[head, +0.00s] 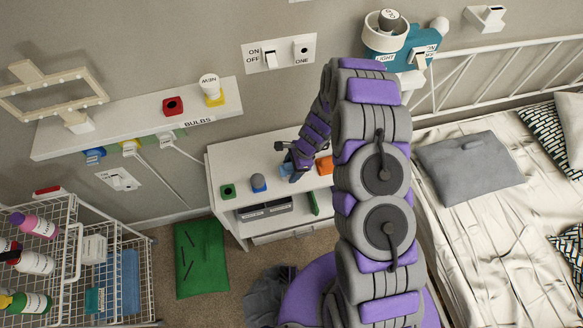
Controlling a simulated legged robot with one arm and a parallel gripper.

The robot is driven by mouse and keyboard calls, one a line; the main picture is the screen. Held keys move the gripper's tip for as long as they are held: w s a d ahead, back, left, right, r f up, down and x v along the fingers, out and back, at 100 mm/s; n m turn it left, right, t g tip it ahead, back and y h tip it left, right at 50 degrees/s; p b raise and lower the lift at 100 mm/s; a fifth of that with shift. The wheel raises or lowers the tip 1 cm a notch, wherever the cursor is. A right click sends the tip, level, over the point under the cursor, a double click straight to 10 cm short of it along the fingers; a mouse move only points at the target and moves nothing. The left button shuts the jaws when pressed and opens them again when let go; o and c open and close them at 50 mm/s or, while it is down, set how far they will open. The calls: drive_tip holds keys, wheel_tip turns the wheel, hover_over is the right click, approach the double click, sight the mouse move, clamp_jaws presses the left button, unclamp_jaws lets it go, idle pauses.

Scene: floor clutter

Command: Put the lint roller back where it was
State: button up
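I cannot make out a lint roller for certain. My gripper (291,168) is at the end of my purple and grey arm, over the white shelf unit (226,168) against the wall. It is small in view and partly covered by my own arm, so I cannot tell whether it is open or shut. A small blue thing (287,170) is right at the gripper; whether it is held or stands on the unit is unclear. An orange thing (324,165) is just right of it, partly hidden by my arm. A grey-topped blue thing (258,182) and a green block (228,191) stand to the left.
A wall shelf (110,130) marked BULBS bears a red block (173,105) and a yellow-based bulb (212,91). A wire cart (75,255) with bottles stands at lower left, beside a green mat (201,258). A bed (470,235) fills the right. Dark cloth (268,295) lies on the floor.

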drive_tip(key=shift+o, duration=0.5)
drive_tip(key=shift+r, duration=0.1)
